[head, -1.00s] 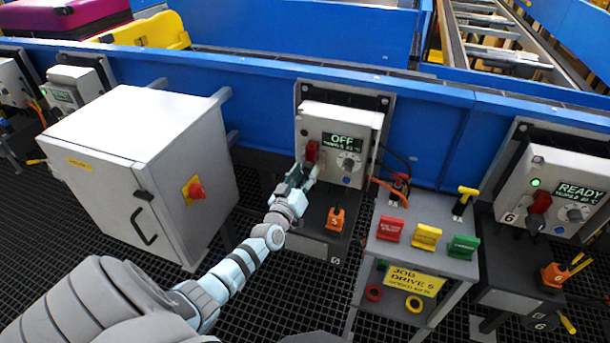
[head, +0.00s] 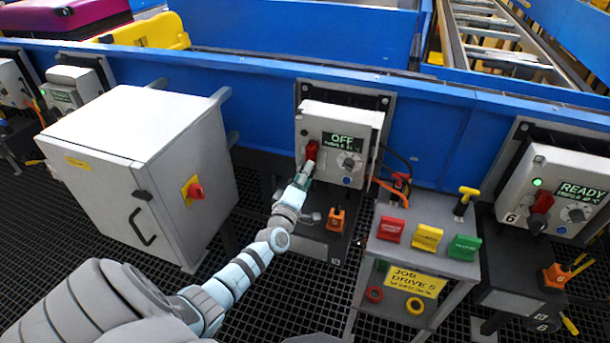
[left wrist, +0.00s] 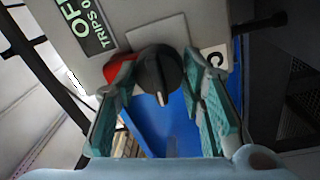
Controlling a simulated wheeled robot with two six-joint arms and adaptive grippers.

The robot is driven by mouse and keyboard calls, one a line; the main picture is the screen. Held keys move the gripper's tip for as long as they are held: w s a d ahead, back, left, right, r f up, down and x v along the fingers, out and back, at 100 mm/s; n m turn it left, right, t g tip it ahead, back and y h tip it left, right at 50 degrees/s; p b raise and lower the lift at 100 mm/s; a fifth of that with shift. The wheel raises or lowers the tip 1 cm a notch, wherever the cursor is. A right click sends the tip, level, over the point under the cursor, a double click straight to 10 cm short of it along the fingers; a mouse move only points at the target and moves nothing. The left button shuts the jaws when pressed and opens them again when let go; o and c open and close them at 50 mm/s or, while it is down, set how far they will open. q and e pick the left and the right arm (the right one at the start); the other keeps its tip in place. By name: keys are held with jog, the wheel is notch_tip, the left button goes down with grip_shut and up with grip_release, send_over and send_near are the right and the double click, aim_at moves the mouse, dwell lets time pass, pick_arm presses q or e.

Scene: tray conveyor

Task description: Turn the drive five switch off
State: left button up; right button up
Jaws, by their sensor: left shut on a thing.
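The drive five switch (head: 312,150) is a red handle on the grey drive box (head: 366,118), whose display (head: 343,141) reads OFF. My left gripper (head: 306,170) is at the switch, just below its red part. In the left wrist view, a dark knob with a white mark (left wrist: 157,72) and a red part (left wrist: 122,68) lie between the teal-padded fingers. My left gripper is shut on the switch; the exact contact is partly hidden. My right gripper is not in view.
A grey cabinet with a red knob (head: 196,190) stands left of my arm. A cart (head: 455,267) with red, yellow and green tags and a "JOB DRIVE 5" label stands to the right. An orange padlock-like piece (head: 336,219) sits below the box. Drive six (head: 570,170) reads READY.

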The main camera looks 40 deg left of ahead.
pick_arm(q)
jog(key=shift+f+n, duration=0.1)
jog(key=shift+n, duration=0.4)
jog(key=o, duration=1.1)
jog(key=shift+o, duration=0.2)
jog(key=r+v, duration=0.1)
jog(key=v, duration=1.1)
jog(key=shift+f, duration=0.4)
jog(key=shift+d, duration=0.1)
